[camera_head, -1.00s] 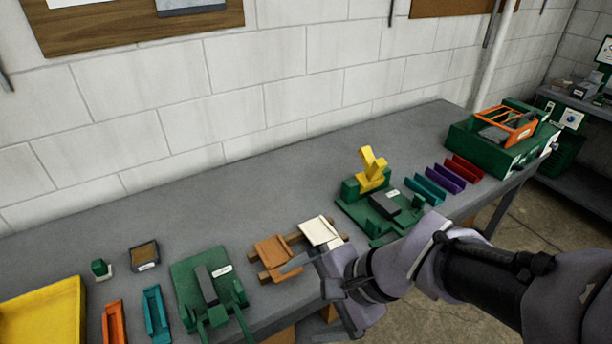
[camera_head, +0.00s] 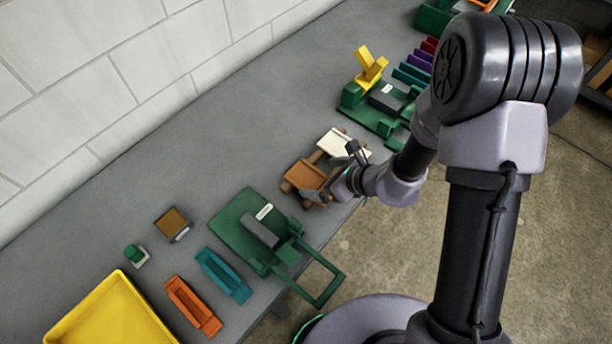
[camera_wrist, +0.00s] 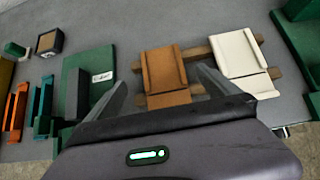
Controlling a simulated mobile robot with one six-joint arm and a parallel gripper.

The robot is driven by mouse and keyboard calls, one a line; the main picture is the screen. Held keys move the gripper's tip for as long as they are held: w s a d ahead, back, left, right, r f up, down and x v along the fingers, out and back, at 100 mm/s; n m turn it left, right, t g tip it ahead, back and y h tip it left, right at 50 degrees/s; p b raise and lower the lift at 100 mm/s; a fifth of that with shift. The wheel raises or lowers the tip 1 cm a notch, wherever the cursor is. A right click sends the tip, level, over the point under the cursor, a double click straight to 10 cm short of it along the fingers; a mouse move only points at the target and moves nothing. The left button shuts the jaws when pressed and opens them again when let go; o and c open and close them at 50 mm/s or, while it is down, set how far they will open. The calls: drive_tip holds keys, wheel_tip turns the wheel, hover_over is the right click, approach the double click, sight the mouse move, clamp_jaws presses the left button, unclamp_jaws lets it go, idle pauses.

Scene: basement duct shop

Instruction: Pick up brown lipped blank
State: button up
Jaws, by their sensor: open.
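The brown lipped blank (camera_head: 304,174) lies on wooden rails (camera_wrist: 195,52) on the grey bench, beside a white lipped blank (camera_head: 338,142). In the wrist view the brown blank (camera_wrist: 164,70) is ahead of my gripper (camera_wrist: 162,88), roughly between its two fingers, with a raised lip along its right side. The white blank (camera_wrist: 238,56) is right of the right finger. My gripper (camera_head: 330,190) is open and empty, at the bench's front edge by the brown blank. I cannot tell its exact height or whether it touches the blank.
A green fixture (camera_head: 245,228) with a handle frame stands left of the blanks. Another green fixture with a yellow lever (camera_head: 371,68) stands behind right. Orange (camera_head: 193,305) and teal (camera_head: 223,274) channels and a yellow tray (camera_head: 108,318) are left. Bench behind the blanks is clear.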

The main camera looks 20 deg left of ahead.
sight(305, 177)
drive_tip(key=x, duration=0.3)
drive_tip(key=b+x, duration=0.1)
drive_tip(key=x, duration=0.2)
drive_tip(key=shift+d+f, duration=0.2)
drive_tip(key=shift+d, duration=0.2)
drive_tip(key=c, duration=1.5)
